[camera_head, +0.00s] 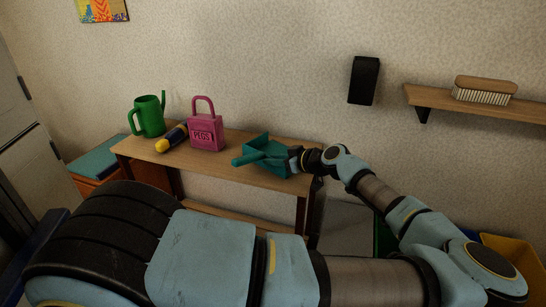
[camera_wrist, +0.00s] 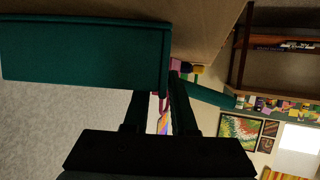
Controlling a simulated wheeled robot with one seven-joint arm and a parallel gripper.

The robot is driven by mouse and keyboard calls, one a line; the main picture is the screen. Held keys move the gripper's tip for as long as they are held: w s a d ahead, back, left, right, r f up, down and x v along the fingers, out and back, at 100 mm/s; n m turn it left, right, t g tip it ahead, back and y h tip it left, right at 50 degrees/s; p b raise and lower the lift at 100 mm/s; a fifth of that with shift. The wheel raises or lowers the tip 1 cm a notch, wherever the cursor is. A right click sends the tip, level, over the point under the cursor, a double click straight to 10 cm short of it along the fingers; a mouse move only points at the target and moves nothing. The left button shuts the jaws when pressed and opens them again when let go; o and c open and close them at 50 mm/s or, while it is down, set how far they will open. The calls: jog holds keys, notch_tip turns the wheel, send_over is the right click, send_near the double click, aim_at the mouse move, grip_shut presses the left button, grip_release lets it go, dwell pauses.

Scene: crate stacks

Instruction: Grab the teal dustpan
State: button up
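The teal dustpan (camera_head: 268,158) lies on the right end of the wooden table, its handle (camera_head: 247,160) pointing left. In the wrist view its pan (camera_wrist: 85,52) fills the upper left, and its handle (camera_wrist: 205,95) sticks out to the right behind the fingers. My gripper (camera_head: 294,158) is at the dustpan's right side. In the wrist view my gripper's fingers (camera_wrist: 162,92) stand a little apart, with the pan's edge between or just beyond their tips. The left fingertip is hidden by the pan. I cannot tell whether both fingers touch it.
A wall shelf (camera_head: 445,101) with a brush (camera_head: 484,90) and a black wall box (camera_head: 364,80) are on the right.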

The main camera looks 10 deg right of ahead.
grip_shut()
dwell(1.1)
